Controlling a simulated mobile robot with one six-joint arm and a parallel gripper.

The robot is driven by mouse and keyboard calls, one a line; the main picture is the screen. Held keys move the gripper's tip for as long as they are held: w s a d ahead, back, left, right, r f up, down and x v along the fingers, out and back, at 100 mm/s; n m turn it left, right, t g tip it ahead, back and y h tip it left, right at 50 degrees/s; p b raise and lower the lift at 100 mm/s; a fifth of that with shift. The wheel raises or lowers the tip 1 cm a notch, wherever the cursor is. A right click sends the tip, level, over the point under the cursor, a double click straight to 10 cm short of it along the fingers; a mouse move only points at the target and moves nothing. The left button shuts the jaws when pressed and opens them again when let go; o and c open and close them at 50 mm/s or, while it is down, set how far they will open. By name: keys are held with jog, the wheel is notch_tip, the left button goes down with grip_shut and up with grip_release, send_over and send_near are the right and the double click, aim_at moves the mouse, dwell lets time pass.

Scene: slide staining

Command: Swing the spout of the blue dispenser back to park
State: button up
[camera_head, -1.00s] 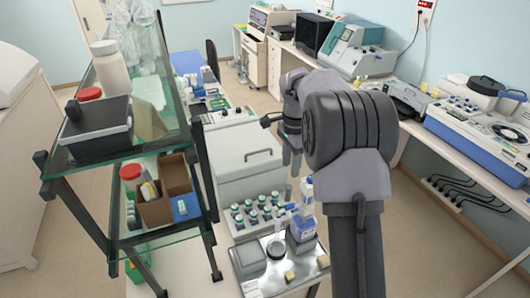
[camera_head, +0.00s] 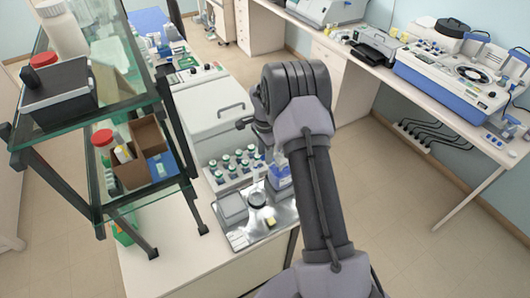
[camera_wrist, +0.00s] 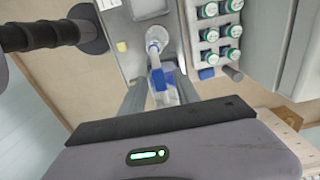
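The blue dispenser (camera_head: 279,178) is a clear bottle with a blue label at the right back corner of the metal tray (camera_head: 240,238), partly hidden by my arm in the head view. In the wrist view the dispenser (camera_wrist: 163,82) is seen from above, with a pale spout part (camera_wrist: 154,48) toward the round dish (camera_wrist: 157,34). My gripper (camera_wrist: 161,92) shows two grey fingers spread apart, one on each side of the bottle in the picture. It looks open; I cannot tell how high it is or whether it touches the bottle.
A rack of green-capped bottles (camera_head: 232,164) stands directly behind the tray. A grey lidded box (camera_head: 213,120) is behind it. The glass shelf unit (camera_head: 97,205) stands at the left. The floor right of my arm is clear.

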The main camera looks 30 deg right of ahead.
grip_shut()
jog(key=shift+r, duration=0.1)
dwell(1.3)
